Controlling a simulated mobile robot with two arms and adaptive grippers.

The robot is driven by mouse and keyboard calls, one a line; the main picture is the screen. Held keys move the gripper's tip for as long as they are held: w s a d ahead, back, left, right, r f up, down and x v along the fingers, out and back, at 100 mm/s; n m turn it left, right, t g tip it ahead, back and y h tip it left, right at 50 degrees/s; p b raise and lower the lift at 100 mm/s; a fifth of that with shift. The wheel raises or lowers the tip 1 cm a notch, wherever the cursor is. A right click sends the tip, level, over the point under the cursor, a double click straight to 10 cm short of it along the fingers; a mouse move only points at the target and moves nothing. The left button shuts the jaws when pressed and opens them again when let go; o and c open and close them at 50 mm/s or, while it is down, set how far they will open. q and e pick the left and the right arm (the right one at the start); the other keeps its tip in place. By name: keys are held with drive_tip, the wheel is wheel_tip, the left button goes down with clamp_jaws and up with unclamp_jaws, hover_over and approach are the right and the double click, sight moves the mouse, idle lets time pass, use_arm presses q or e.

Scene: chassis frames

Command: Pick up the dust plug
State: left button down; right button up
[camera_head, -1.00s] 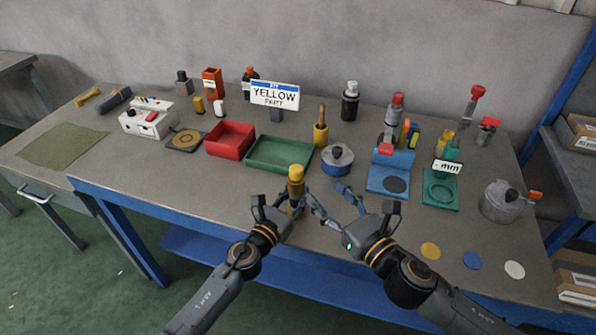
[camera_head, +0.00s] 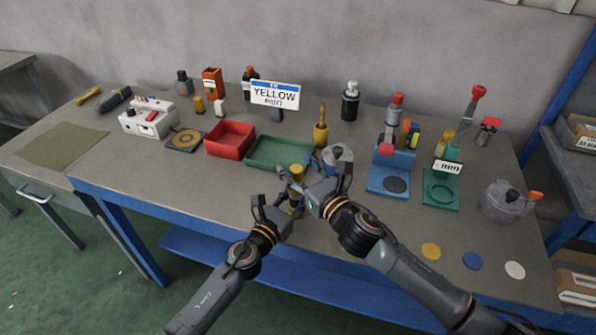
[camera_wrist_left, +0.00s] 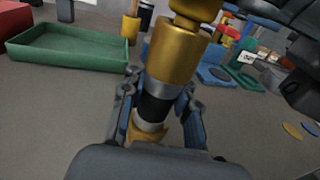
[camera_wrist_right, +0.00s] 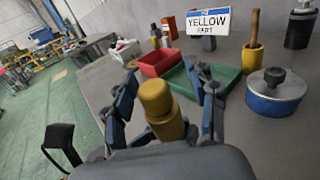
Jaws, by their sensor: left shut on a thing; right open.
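The yellow dust plug (camera_head: 297,170) is a rounded knob on top of an upright, gold, black and silver cylindrical connector (camera_wrist_left: 170,52). My left gripper (camera_wrist_left: 158,105) is shut on the connector's lower part, near the front middle of the table. In the left wrist view the plug (camera_wrist_left: 196,8) is cut off by the top edge. My right gripper (camera_head: 299,172) is open, with its fingers on either side of the plug. In the right wrist view the plug (camera_wrist_right: 156,96) stands between the spread fingers, with gaps visible on both sides.
A green tray (camera_head: 262,165) and a red bin (camera_head: 228,152) lie behind the grippers. A blue pot (camera_head: 340,155) and a yellow cup with a wooden handle (camera_head: 321,135) stand close behind. Coloured discs lie at front right. The front left tabletop is clear.

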sight(298, 166)
drive_tip(key=shift+d, duration=0.1)
drive_tip(key=c, duration=1)
drive_tip(key=shift+c, duration=0.2)
wheel_tip(298, 166, up, 10)
use_arm(q)
drive_tip(key=c, duration=0.9)
unclamp_jaws()
